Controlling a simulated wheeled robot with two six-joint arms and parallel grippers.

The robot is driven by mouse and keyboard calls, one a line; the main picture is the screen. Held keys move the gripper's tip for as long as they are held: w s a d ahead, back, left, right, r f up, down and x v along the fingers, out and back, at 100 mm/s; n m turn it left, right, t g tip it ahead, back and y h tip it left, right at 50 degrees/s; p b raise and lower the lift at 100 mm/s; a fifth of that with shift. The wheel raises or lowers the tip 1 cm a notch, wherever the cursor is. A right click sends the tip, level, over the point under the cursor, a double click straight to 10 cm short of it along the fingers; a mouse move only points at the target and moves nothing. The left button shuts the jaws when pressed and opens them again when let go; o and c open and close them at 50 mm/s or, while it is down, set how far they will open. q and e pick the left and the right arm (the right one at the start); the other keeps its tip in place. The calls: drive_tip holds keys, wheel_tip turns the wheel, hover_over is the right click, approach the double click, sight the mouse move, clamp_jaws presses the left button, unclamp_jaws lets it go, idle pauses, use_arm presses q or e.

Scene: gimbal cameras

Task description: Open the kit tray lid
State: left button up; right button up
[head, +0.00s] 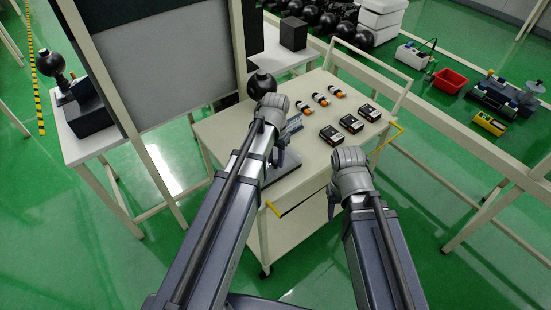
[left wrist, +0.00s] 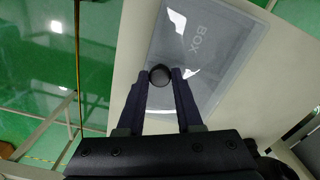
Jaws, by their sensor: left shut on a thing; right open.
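The kit tray lid (left wrist: 205,50) is a clear, greyish panel marked BOX in the left wrist view. A round dark knob (left wrist: 160,72) is at its near edge. My left gripper (left wrist: 161,82) is shut on this knob, one finger on each side. In the head view my left gripper (head: 281,156) is over the left part of the cart top, and the arm hides much of the tray (head: 284,168). I cannot tell whether the lid is raised. My right gripper (head: 332,206) is open and empty off the cart's front edge, apart from the tray.
A large grey panel (head: 165,65) stands at the left. Green floor is open around the cart.

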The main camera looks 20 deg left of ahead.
use_arm(q)
clamp_jaws()
idle(0.7)
